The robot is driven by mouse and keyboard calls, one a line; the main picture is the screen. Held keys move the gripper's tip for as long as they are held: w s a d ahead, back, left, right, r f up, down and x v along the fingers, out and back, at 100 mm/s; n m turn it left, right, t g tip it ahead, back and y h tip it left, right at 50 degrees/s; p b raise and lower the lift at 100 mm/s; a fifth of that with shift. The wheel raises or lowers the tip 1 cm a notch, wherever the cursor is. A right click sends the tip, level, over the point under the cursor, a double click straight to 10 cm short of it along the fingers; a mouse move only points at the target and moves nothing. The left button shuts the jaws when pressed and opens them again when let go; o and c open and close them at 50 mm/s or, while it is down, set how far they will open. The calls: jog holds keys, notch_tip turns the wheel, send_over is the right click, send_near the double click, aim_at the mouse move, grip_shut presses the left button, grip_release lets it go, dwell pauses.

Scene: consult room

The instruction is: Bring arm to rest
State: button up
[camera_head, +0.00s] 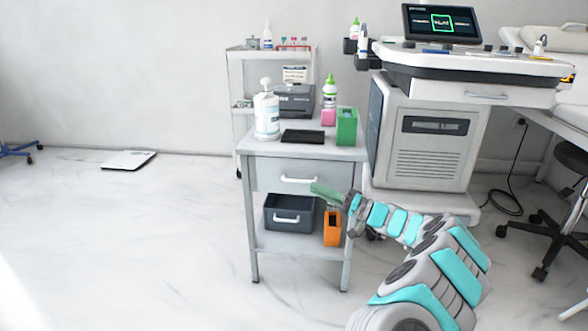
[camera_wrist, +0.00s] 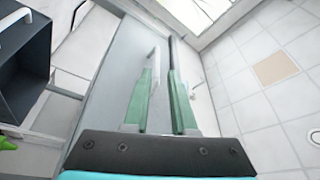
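My gripper (camera_head: 318,190) is at the end of my grey and turquoise arm, in front of the grey side cart (camera_head: 253,213), at about the height of its drawer's lower part. Its green fingers point left in the head view. In the wrist view my gripper (camera_wrist: 163,62) shows two green fingers apart, with a gap and nothing visible between them. It looks open and empty. The head view does not show whether the fingers touch the cart front.
The cart carries a pump bottle (camera_head: 266,112), a black tray (camera_head: 303,136) and a green box (camera_head: 346,127). On its lower shelf are a dark bin (camera_head: 289,213) and an orange box (camera_head: 332,228). A machine (camera_head: 430,143) stands right. The left floor is mostly clear beyond a scale (camera_head: 128,160).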

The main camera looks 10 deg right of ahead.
jog(key=s+a+r+n+g, duration=0.1)
jog(key=s+a+r+g, duration=0.25)
jog(key=a, duration=0.25)
jog(key=s+a+r+n+g+y, duration=0.1)
jog(key=s+a+r+n+g, duration=0.1)
jog(key=s+a+r+g, duration=0.3)
jog(key=s+a+r+n+g, duration=0.1)
jog(key=s+a, duration=0.1)
jog(key=a, duration=0.5)
jog(key=s+a+f+n+g+h, duration=0.1)
jog(key=s+a+g+h, duration=0.25)
jog(key=s, duration=0.75)
jog(key=s+a+f+n+g+h, duration=0.1)
jog(key=s+a+g+h, duration=0.3)
jog(key=s, duration=0.7)
jog(key=s+d+f+m+t+h, duration=0.25)
jog(key=s+d+f+h, duration=0.3)
jog(key=s+d, duration=0.45)
jog(key=s+d+f+m+t+h, duration=0.1)
jog(key=s+d+f+m+h, duration=0.2)
jog(key=s+d+f+h, duration=0.65)
notch_tip(320, 180, up, 16)
jog(key=s+y+p, duration=0.2)
jog(key=y+p, duration=0.2)
jog(key=p, duration=0.8)
jog(key=shift+a+y, duration=0.35)
jog(key=shift+a, duration=0.1)
jog(key=shift+s+r+n, duration=0.1)
jog(key=shift+n, duration=0.15)
